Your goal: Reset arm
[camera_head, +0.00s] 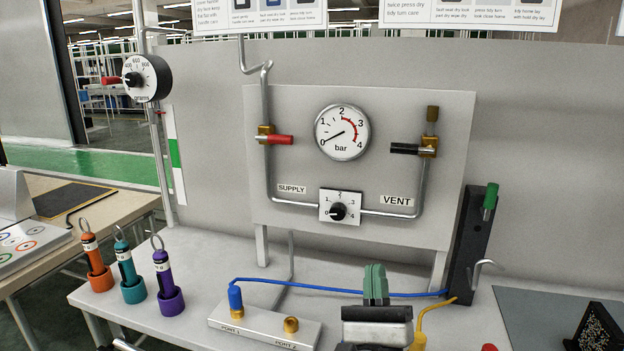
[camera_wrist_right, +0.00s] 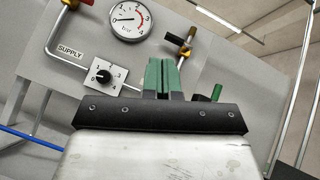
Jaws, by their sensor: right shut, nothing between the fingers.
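My right gripper (camera_head: 375,282) shows at the bottom middle of the head view, in front of the table with the port block. Its green fingers are together with nothing between them. The fingers also show in the right wrist view (camera_wrist_right: 159,76), pointing up toward the pressure panel, clear of it. My left gripper does not show in the head view.
The pressure panel (camera_head: 430,210) has a gauge (camera_head: 342,132), a red-handled valve (camera_head: 279,139), a black-handled valve (camera_head: 414,149) and a knob (camera_head: 339,211). Blue hose (camera_head: 330,288) runs from the port block (camera_head: 262,328) behind my right gripper. Orange, teal and purple cylinders (camera_head: 165,278) stand left.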

